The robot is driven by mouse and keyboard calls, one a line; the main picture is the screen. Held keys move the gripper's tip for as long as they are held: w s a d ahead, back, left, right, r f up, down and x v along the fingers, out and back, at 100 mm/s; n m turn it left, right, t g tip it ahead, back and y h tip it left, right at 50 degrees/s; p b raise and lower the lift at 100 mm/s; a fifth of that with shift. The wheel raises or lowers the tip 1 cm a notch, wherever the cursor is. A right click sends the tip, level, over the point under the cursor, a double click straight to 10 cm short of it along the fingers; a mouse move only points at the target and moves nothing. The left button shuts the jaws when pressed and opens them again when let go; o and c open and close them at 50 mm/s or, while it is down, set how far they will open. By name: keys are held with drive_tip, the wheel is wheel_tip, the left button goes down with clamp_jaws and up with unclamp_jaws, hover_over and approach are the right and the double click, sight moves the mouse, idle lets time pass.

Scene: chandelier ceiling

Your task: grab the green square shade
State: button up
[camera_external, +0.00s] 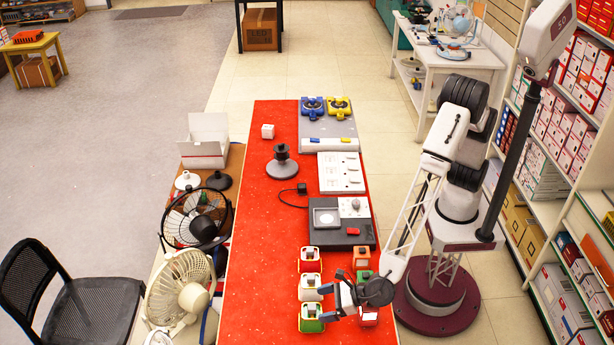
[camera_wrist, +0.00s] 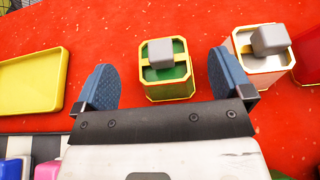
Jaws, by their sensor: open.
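The green square shade (camera_wrist: 168,91) has yellow edges and a grey block on top. In the wrist view it sits on the red surface ahead of my gripper (camera_wrist: 163,78), roughly between the lines of its two blue fingers. The fingers are spread wide with nothing held. In the external view the green shade (camera_external: 311,325) is at the near left of a group of square shades, and my gripper (camera_external: 327,303) is just right of it, fingers pointing left. Whether the fingers are level with the shade is hard to tell.
A white shade (camera_wrist: 269,55) stands close to the right finger in the wrist view. A red shade (camera_external: 310,258) is farther up the same row. A yellow tray (camera_wrist: 30,112) lies left in the wrist view. A grey device (camera_external: 325,241) sits beyond the shades on the red tabletop (camera_external: 257,270).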

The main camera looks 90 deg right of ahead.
sight(311, 307)
drive_tip(key=shift+x, duration=2.15)
drive_tip(key=c, duration=1.3)
drive_tip(key=shift+r, duration=0.15)
drive_tip(key=shift+r, duration=4.85)
